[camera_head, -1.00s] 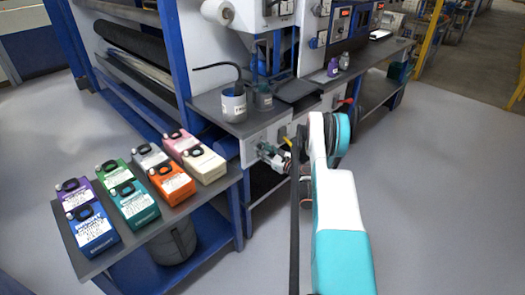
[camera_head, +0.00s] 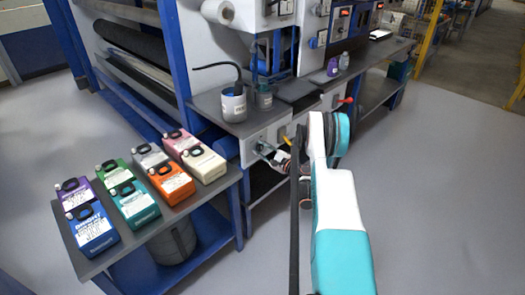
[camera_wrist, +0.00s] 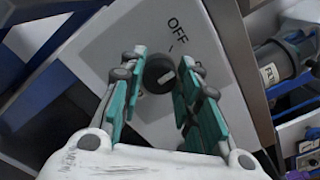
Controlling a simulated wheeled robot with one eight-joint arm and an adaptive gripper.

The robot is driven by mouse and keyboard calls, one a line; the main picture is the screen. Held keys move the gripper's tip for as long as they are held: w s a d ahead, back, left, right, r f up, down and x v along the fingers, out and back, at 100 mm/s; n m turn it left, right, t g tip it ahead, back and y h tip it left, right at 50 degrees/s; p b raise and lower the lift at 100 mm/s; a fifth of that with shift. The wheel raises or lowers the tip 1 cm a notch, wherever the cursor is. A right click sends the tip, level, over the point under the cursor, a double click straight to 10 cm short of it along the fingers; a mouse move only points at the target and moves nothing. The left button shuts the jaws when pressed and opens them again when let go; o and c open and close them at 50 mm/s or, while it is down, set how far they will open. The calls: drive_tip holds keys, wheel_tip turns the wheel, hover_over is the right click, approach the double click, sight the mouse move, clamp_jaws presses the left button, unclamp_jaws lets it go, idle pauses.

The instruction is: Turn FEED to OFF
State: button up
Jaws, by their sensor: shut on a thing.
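In the wrist view a round black knob (camera_wrist: 158,70) with a white mark sits on a pale panel (camera_wrist: 110,42). The printed word OFF (camera_wrist: 176,30) stands above it, with a short tick between. My gripper (camera_wrist: 161,66) has its teal fingers on either side of the knob and is shut on it. The white mark does not clearly line up with the tick. No FEED label is readable. In the head view my gripper (camera_head: 265,150) is at the front panel below the bench, and the knob is hidden there.
A yellow lever (camera_head: 287,141) and a red-handled lever (camera_head: 346,100) are near my arm. A grey pot (camera_head: 233,105) stands on the bench above. Several coloured cartons stand on a low table (camera_head: 92,265) at left. The floor at right is clear.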

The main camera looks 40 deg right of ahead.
drive_tip(key=n, duration=0.4)
drive_tip(key=shift+f+n, duration=0.1)
drive_tip(key=shift+n, duration=0.3)
idle(0.4)
drive_tip(key=o, duration=1.1)
drive_tip(key=shift+c, duration=0.2)
